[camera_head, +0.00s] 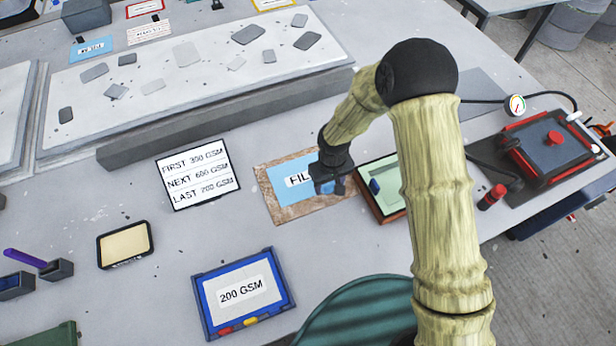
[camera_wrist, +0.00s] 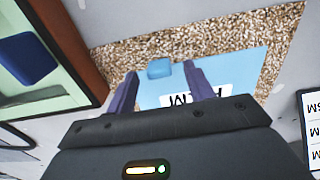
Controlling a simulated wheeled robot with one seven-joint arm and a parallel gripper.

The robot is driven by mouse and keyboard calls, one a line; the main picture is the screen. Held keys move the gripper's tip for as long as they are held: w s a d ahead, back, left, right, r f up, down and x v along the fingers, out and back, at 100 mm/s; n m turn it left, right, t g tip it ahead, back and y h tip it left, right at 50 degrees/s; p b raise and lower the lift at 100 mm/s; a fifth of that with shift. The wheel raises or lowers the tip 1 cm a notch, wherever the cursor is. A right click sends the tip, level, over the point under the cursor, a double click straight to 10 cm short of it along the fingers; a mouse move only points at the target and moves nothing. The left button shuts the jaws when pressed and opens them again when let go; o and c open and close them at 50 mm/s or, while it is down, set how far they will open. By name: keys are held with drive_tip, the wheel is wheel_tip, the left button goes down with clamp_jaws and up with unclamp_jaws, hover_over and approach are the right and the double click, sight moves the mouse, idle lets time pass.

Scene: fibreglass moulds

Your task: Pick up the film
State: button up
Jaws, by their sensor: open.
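The film (camera_head: 288,178) is a light blue sheet with a white label reading "FIL…" in the head view, lying on a brown speckled board (camera_head: 290,216). In the wrist view the film (camera_wrist: 245,75) shows upside down, its label partly hidden by my gripper. A small blue tab (camera_wrist: 159,68) stands at the film's edge. My gripper (camera_head: 330,184) is over the right part of the film, pointing down. In the wrist view its two fingers (camera_wrist: 160,74) are apart, with the tab showing between their tips. I cannot tell the height gap.
A green-topped tray (camera_head: 379,217) with a blue handle lies just right of the board. A list sign (camera_head: 198,175) lies to the left. A blue-framed "200 GSM" tray (camera_head: 242,291) is in front. A grey raised slab (camera_head: 225,120) stands behind.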

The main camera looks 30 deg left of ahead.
idle(0.3)
drive_tip(key=c, duration=1)
drive_tip(key=shift+r, duration=0.15)
drive_tip(key=shift+c, duration=0.2)
wheel_tip(320, 180, up, 10)
drive_tip(key=b, duration=0.1)
drive_tip(key=shift+b, duration=0.35)
